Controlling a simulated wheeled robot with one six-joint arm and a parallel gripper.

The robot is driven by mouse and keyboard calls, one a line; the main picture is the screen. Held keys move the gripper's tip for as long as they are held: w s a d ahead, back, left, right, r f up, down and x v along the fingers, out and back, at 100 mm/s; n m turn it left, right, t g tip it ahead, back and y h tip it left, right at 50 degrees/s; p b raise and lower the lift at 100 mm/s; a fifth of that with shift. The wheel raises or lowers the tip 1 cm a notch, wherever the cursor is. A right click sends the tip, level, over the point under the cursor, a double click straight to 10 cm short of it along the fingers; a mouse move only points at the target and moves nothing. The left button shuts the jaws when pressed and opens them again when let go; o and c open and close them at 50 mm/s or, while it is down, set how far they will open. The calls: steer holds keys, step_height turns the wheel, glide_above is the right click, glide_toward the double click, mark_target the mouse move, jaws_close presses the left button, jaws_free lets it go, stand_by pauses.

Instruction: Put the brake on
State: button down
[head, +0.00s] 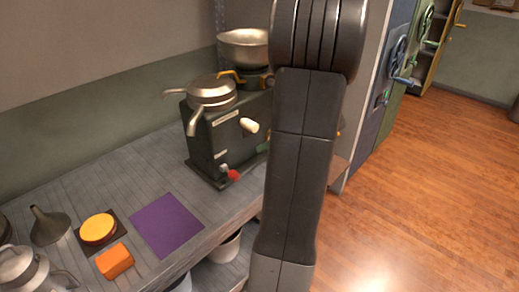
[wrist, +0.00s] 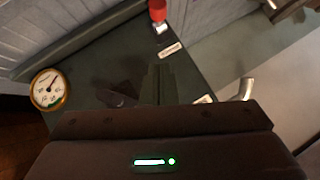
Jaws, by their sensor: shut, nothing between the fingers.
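A dark box-shaped machine (head: 205,150) stands on the grey counter. A red knob (head: 233,174) is low on its front by a small label; the knob also shows at the top of the wrist view (wrist: 158,12). Which part is the brake is not marked legibly. A cream handle (head: 249,125) sticks out higher up. In the wrist view my gripper (wrist: 157,80) is shut and empty in front of the dark machine face, apart from the red knob. In the head view my arm hides the gripper and the machine's right side.
A round gauge (wrist: 47,88) is at the left of the wrist view, and a metal lever (wrist: 246,88) at the right. A purple mat (head: 166,225), an orange block (head: 114,261) and a funnel (head: 49,226) lie on the counter.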

glide_above(239, 176)
steer(key=w+d, duration=0.2)
steer(key=d, duration=0.1)
step_height(239, 176, down, 5)
steer(key=a+f, duration=0.1)
steer(key=s+a+f, duration=0.1)
steer(key=f, duration=0.1)
steer(key=shift+s+f+p, duration=0.15)
steer(key=shift+f+p, duration=0.15)
steer(key=shift+p, duration=0.1)
steer(key=shift+f+b, duration=0.2)
steer(key=shift+b, duration=0.4)
steer(key=shift+d+f+y+b, duration=0.1)
steer(key=shift+y+b, duration=0.2)
steer(key=shift+b, duration=1.15)
steer(key=b, duration=0.3)
steer(key=f+y+b, duration=0.1)
steer(key=b, duration=0.2)
steer(key=f+t+b, duration=0.1)
steer(key=b, duration=0.2)
steer(key=shift+s+d+f+n+y, duration=0.1)
steer(key=shift+s+d+n+y, duration=0.1)
steer(key=shift+d+n+y, duration=0.15)
steer(key=f+t+y+b, duration=0.1)
steer(key=b, duration=0.6)
steer(key=shift+y, duration=0.25)
steer(key=shift+b, duration=0.7)
